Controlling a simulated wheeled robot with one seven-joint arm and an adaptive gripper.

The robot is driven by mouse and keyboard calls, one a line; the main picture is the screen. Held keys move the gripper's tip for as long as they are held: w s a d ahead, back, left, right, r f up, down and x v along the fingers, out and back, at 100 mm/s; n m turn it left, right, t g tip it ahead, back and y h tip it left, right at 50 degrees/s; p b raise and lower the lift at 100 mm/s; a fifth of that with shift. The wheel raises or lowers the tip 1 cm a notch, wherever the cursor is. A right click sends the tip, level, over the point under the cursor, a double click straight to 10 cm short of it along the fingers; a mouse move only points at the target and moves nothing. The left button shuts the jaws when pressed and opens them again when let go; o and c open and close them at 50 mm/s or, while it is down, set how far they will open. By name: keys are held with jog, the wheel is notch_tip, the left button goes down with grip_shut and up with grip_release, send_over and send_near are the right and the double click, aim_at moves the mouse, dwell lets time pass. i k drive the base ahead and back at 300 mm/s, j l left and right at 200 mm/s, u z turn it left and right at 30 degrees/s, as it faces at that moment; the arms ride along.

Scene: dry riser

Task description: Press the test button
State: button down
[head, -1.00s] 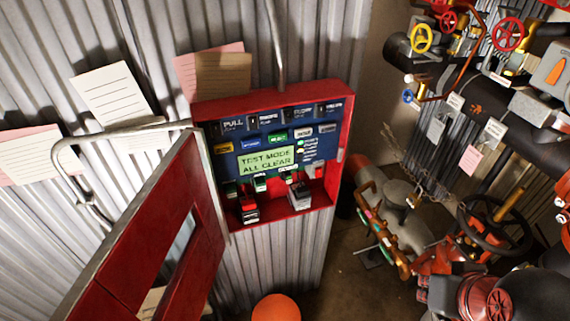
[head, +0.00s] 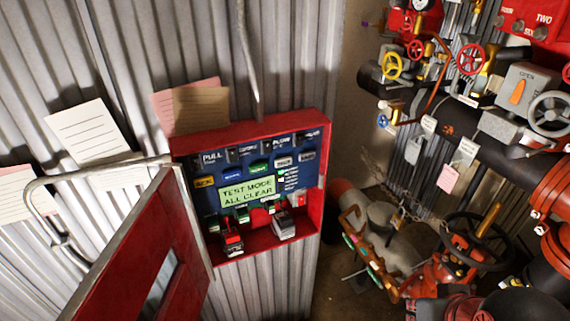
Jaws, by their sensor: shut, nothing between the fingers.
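A red alarm box (head: 325,150) hangs on the corrugated wall, left of the middle in the head view. Its door (head: 135,240) stands swung open to the left. Inside is a blue panel (head: 216,201) with a lit green display (head: 247,190) reading "TEST MODE ALL CLEAR". Above the display is a row of small coloured buttons: yellow (head: 204,182), blue (head: 232,176), green (head: 258,168), and paler ones (head: 283,162) to the right. Their labels are too small for me to tell surely which one is the test button. My gripper is not in view.
Small red and grey items (head: 284,226) stand on the box's lower ledge. A bent metal rail (head: 100,165) runs by the door's top. Paper notes (head: 88,131) hang on the wall. Pipes and valve wheels (head: 471,59) crowd the right side.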

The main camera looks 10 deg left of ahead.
aim_at(287, 160)
jog(key=l+u, duration=0.1)
jog(key=u, duration=0.25)
jog(key=l+u, duration=0.1)
jog(key=u, duration=0.25)
jog(key=l+u, duration=0.15)
jog(key=u, duration=0.2)
jog(key=i, duration=0.05)
